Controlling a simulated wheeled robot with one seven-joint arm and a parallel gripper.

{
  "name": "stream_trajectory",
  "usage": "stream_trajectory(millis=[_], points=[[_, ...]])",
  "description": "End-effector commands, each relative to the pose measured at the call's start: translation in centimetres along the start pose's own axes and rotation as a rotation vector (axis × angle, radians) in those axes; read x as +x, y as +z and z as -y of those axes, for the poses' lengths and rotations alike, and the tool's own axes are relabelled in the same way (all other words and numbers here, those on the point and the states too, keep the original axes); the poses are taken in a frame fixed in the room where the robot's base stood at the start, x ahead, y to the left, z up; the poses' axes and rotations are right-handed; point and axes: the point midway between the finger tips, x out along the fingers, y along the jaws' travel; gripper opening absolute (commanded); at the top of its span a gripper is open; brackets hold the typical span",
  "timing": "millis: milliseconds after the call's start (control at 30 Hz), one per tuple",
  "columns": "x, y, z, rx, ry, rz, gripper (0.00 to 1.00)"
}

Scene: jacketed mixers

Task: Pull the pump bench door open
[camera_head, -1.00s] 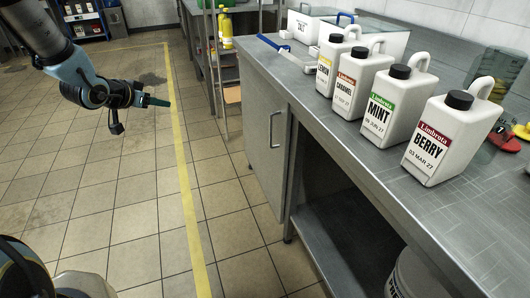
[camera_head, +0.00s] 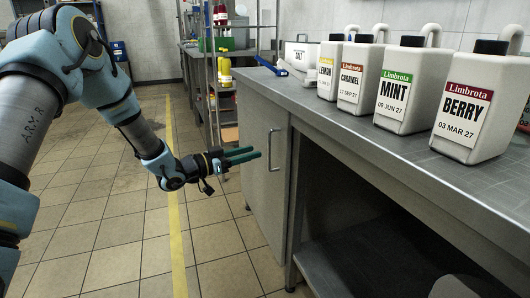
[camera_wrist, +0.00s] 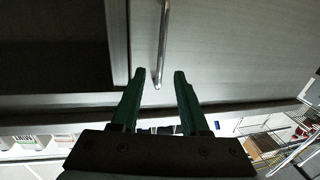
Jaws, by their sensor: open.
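The pump bench door (camera_head: 262,165) is a grey metal panel at the near left end of the bench, and it looks shut. Its vertical bar handle (camera_head: 275,139) shows near the door's right edge. In the wrist view the handle (camera_wrist: 163,40) runs down from the top, with its end just beyond and between my fingertips. My gripper (camera_head: 256,153) is open, its two green fingers pointing right toward the handle. In the wrist view my gripper (camera_wrist: 157,75) shows a clear gap between the fingers, with nothing held. I cannot tell whether a finger touches the door.
Several white jugs, among them MINT (camera_head: 400,88) and BERRY (camera_head: 475,105), stand on the bench top (camera_head: 380,150). An open bay with a lower shelf (camera_head: 325,270) is right of the door. A shelf rack (camera_head: 222,85) stands behind. The tiled floor on the left is clear.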

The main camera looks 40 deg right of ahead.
Motion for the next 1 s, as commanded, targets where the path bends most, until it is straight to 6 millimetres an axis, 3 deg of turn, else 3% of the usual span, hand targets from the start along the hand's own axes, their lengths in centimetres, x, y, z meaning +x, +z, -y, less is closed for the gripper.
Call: stream_trajectory(millis=[100, 300, 733, 1000], points=[[2.3, 0.2, -0.1, 0.001, 0.001, 0.0, 0.45], [5.0, 0.1, 0.0, 0.0, 0.0, 0.001, 0.45], [6.0, 0.0, 0.0, 0.0, -0.002, 0.002, 0.45], [5.9, 0.0, 0.1, 0.0, -0.002, 0.002, 0.15]])
